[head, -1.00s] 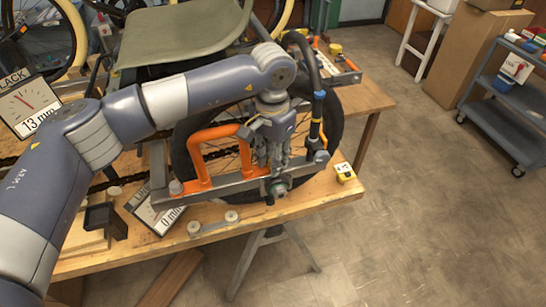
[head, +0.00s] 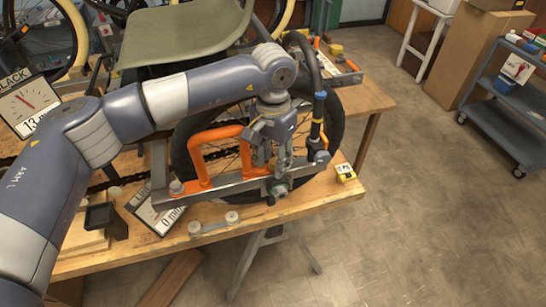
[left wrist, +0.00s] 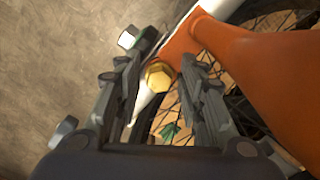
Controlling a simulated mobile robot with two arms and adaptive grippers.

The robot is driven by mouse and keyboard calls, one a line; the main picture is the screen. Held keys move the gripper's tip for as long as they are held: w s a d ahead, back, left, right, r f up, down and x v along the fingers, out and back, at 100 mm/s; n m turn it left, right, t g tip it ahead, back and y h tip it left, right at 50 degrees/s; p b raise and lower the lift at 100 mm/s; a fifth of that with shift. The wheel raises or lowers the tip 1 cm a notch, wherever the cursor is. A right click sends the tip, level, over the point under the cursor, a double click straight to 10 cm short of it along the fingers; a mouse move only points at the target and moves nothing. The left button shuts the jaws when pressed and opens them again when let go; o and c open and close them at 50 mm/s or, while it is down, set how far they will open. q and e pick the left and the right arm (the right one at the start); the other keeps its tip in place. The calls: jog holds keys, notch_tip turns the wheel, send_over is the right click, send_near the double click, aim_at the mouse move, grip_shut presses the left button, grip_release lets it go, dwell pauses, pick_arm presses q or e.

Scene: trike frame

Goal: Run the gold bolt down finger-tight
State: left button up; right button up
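The gold bolt (left wrist: 160,75) shows its head in the left wrist view, beside the orange trike frame (left wrist: 250,60). How far its shank is in is hidden. My left gripper (left wrist: 160,62) is open, with one finger on each side of the bolt head and a narrow gap showing on both sides. In the head view my left gripper (head: 273,165) points down at the front end of the orange frame (head: 197,165), in front of the wheel. I cannot make out the bolt there. My right gripper is not in view.
The frame stands on a wooden workbench (head: 328,192). A dial card (head: 25,103) is at left. A blue-grey cart (head: 510,110) stands far right; the floor between is clear.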

pick_arm(q)
jog(key=n, duration=0.5)
jog(key=shift+d, duration=0.1)
jog(key=c, duration=0.6)
jog(key=m, duration=0.3)
jog(key=shift+m, duration=0.4)
jog(key=m, duration=0.3)
jog(key=o, duration=0.6)
